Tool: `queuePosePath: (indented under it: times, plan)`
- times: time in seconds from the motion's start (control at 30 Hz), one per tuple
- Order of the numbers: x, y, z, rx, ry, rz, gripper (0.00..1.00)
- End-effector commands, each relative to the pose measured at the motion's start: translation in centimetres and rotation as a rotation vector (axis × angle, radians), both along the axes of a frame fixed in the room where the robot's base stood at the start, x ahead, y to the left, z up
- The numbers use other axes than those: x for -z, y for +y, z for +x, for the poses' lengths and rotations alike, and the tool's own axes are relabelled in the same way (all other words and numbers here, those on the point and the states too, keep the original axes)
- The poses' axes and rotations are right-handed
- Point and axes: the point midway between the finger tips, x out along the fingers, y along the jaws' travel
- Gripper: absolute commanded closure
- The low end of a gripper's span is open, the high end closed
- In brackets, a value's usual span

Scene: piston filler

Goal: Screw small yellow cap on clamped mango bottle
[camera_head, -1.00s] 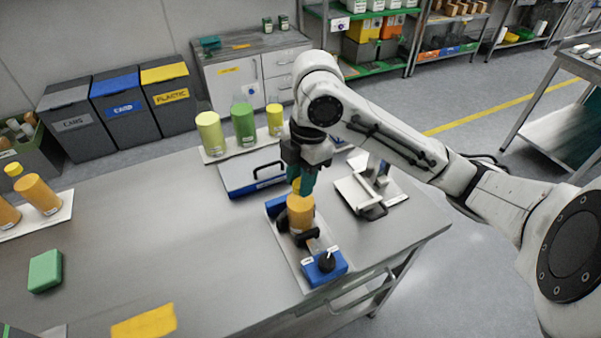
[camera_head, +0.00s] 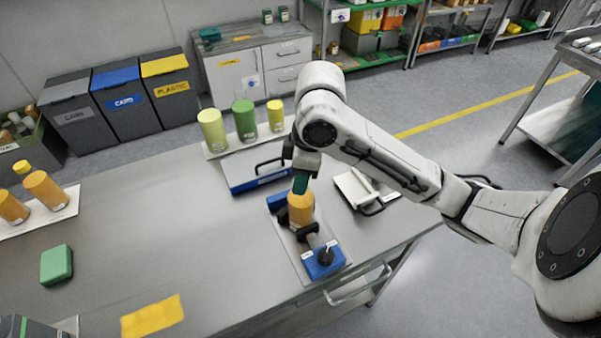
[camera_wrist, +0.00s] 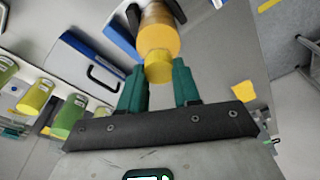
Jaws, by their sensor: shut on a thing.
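The orange mango bottle (camera_head: 301,208) stands upright in the blue and black clamp fixture (camera_head: 325,261) on the table. In the wrist view the bottle (camera_wrist: 158,38) shows end-on, with the small yellow cap (camera_wrist: 158,68) at its mouth end. My gripper (camera_head: 300,186) is above the bottle, pointing down. In the wrist view its teal fingers (camera_wrist: 159,76) are on either side of the cap, shut on it. The cap appears to meet the bottle top; I cannot tell whether the threads are engaged. In the head view the fingers hide the cap.
A blue and white case (camera_head: 258,171) with a black handle lies behind the clamp, and a white press-like device (camera_head: 362,190) stands to its right. Capped bottles stand on a tray (camera_head: 68,211) at left.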

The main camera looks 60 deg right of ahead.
Motion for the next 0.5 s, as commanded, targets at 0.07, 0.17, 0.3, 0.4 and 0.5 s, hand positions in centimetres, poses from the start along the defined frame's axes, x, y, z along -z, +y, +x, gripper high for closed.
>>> queuePosePath:
  times: [0.07, 0.17, 0.3, 0.4, 0.5]
  plan:
    - [0.06, -0.04, -0.04, 0.004, 0.002, 0.0, 1.0]
    - [0.05, -0.04, -0.04, 0.003, 0.002, 0.0, 0.67]
    - [0.05, -0.02, -0.03, 0.001, 0.001, 0.001, 0.53]
    - [0.03, -0.01, -0.02, 0.0, 0.001, 0.0, 0.44]
    - [0.03, -0.01, -0.01, -0.001, 0.001, 0.0, 0.39]
